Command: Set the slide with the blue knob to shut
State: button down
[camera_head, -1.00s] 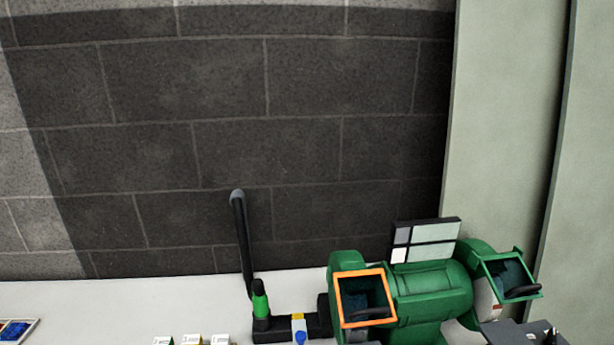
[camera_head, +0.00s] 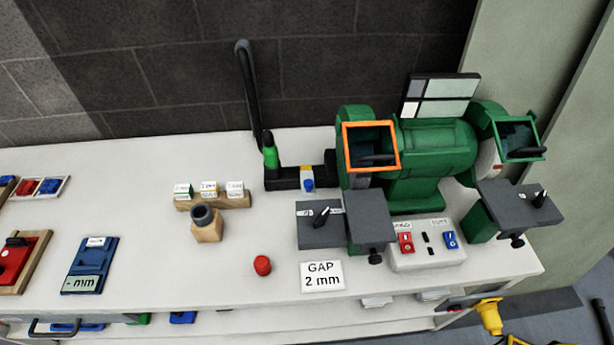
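A slide with a blue knob (camera_head: 308,186) sits on the front of a low black duct piece (camera_head: 284,179) at the back of the bench, left of the green bench grinder (camera_head: 431,148). A yellow and white strip shows above the blue knob. I cannot tell from here whether this slide is open or shut. A green piece (camera_head: 270,156) stands upright on the left end of the same duct, below a tall black hose (camera_head: 246,95). My gripper is not in view.
Grey tool rests (camera_head: 369,217) and a switch box (camera_head: 426,245) stand before the grinder. A wooden block with a dark cup (camera_head: 207,223), a red knob (camera_head: 262,265) and a "GAP 2 mm" card (camera_head: 322,276) lie nearer. The bench top (camera_head: 150,160) is bare at back left.

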aim_at(306, 178)
jog(key=i+j+u, duration=0.2)
jog(key=u, duration=0.15)
jog(key=i+j+u, duration=0.2)
jog(key=u, duration=0.2)
jog(key=i+j+u, duration=0.1)
jog(key=i+u, duration=0.25)
jog(key=k, duration=0.05)
